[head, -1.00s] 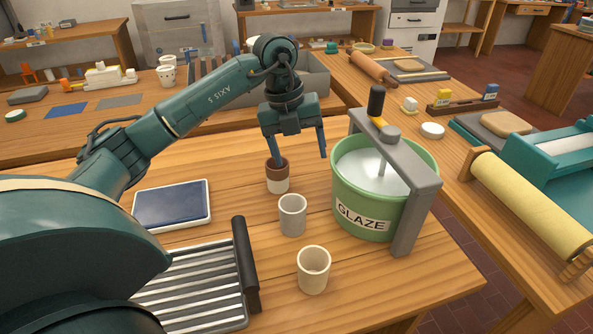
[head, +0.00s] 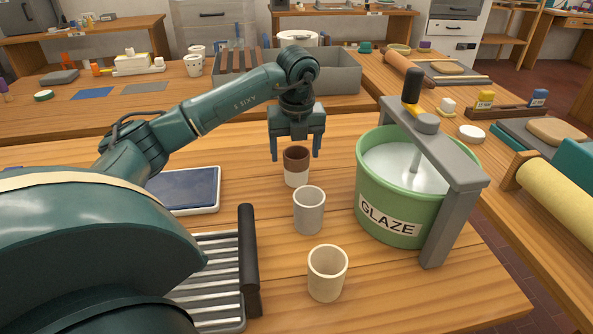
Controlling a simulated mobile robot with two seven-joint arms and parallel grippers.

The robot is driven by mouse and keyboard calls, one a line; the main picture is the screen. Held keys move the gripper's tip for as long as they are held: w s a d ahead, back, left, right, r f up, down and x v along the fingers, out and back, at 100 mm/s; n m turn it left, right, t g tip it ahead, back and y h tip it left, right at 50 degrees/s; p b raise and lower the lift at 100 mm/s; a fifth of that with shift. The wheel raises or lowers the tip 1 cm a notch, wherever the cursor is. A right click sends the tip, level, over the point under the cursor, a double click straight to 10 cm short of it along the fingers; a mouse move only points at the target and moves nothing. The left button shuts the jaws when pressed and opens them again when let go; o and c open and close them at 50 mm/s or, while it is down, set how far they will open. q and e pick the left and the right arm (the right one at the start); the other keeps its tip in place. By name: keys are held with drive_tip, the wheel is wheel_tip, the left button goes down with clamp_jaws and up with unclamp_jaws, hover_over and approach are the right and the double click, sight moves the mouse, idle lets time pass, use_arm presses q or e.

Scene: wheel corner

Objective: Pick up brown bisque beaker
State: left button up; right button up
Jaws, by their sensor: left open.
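The brown bisque beaker (head: 296,168), dark brown above and pale below, stands upright on the wooden table, behind a grey beaker (head: 309,211). A cream beaker (head: 327,273) stands nearer the front. My left gripper (head: 296,157) is open, with one finger to the left of the brown beaker and one to the right, near its rim. From this view I cannot tell whether the fingers are around it or just behind it. My right gripper is not in view.
A green glaze bucket (head: 395,200) with a grey stand across it is close on the right. A blue-topped tray (head: 187,189) and a ribbed metal rack (head: 215,270) with a black handle lie to the left. A grey bin (head: 335,75) stands behind.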

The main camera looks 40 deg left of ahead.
sight(296, 165)
use_arm(q)
drive_tip(key=f, duration=0.5)
drive_tip(key=shift+w, duration=0.2)
drive_tip(key=shift+c, duration=0.2)
drive_tip(key=c, duration=1)
drive_tip(key=shift+r+p, duration=0.35)
drive_tip(key=shift+r, duration=4.7)
